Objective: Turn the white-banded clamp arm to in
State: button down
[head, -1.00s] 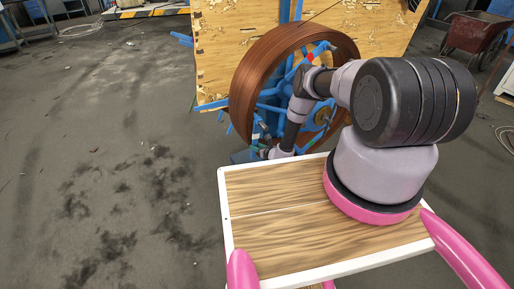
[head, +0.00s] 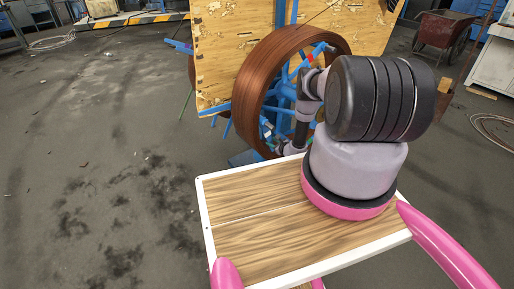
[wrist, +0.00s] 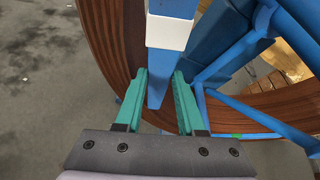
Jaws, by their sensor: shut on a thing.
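The white-banded clamp arm (wrist: 166,32) is a blue bar with a white band across it. In the wrist view it comes down from the top, and its tapered lower end lies between the teal fingers of my gripper (wrist: 161,82). My gripper is shut on that end, below the white band. The large brown coil (head: 262,80) with blue spokes stands upright beyond my base in the head view and curves behind my gripper in the wrist view (wrist: 105,45). In the head view my arm hides part of the coil, and the banded arm cannot be clearly picked out.
A plywood panel (head: 230,58) stands behind the coil. Blue frame bars (wrist: 232,65) lie close to the right of my fingers. A red cart (head: 446,32) is at the back right. The stained floor (head: 100,150) on the left is open.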

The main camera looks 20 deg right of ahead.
jog(key=shift+w+d+r+n+t+h, duration=0.15)
jog(key=shift+d+r+n+h, duration=0.15)
jog(key=shift+d, duration=0.2)
jog(key=shift+w+d+r+n+t+h, duration=0.1)
jog(key=shift+w+d+r+n, duration=0.1)
jog(key=shift+d+n, duration=0.25)
jog(key=shift+w+d+r+n+t+h, duration=0.15)
jog(key=shift+d+r+n+h, duration=0.1)
jog(key=shift+d, duration=0.35)
jog(key=shift+d, duration=0.1)
jog(key=c, duration=0.5)
grip_release()
jog(key=v, duration=1)
jog(key=shift+s+r, duration=0.2)
jog(key=shift+s, duration=0.15)
